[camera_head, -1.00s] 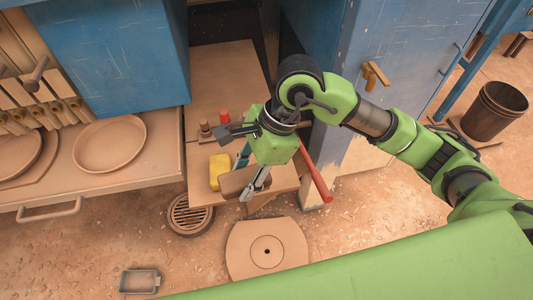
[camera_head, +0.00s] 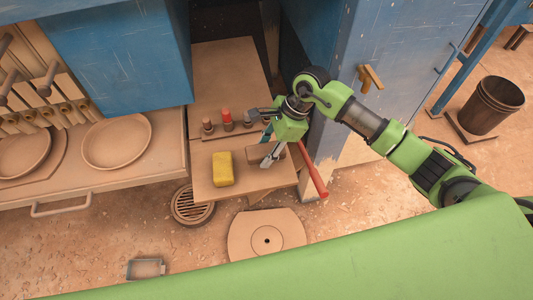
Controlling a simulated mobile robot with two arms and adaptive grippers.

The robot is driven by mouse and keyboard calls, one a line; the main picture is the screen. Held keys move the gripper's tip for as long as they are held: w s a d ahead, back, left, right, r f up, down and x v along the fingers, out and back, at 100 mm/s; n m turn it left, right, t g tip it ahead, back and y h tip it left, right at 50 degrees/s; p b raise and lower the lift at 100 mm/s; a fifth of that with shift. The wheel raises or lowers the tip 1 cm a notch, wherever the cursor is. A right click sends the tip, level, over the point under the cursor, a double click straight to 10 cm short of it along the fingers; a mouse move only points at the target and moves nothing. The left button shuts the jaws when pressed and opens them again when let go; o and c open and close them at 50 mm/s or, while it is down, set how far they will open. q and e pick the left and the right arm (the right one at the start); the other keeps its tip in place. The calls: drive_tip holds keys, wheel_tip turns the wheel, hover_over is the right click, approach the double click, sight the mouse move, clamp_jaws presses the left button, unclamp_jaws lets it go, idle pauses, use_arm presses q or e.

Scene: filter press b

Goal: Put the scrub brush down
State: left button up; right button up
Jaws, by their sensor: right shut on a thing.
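The scrub brush (camera_head: 255,153) is a brown block, partly hidden by the fingers of my right gripper (camera_head: 268,158). The gripper is shut on it, over the right part of the small wooden shelf (camera_head: 232,192). I cannot tell whether the brush touches the shelf. A yellow sponge (camera_head: 222,168) lies on the shelf, left of the brush and apart from it. My left gripper is not in view.
Red-topped pegs (camera_head: 227,117) stand behind the brush. A red bar (camera_head: 314,174) slants down at the shelf's right, beside the blue cabinet (camera_head: 400,60). Round pans (camera_head: 116,143) lie at left. A floor drain (camera_head: 190,207) and round plate (camera_head: 267,236) are below.

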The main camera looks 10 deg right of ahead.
drive_tip(key=shift+w+d+f, duration=0.15)
drive_tip(key=shift+f, duration=0.1)
wheel_tip(320, 180, down, 2)
drive_tip(key=shift+f+p, duration=0.1)
drive_tip(key=shift+p, duration=0.65)
drive_tip(key=shift+w+f, duration=0.1)
drive_tip(key=shift+f, duration=0.4)
drive_tip(key=shift+f, duration=0.15)
drive_tip(key=o, duration=1)
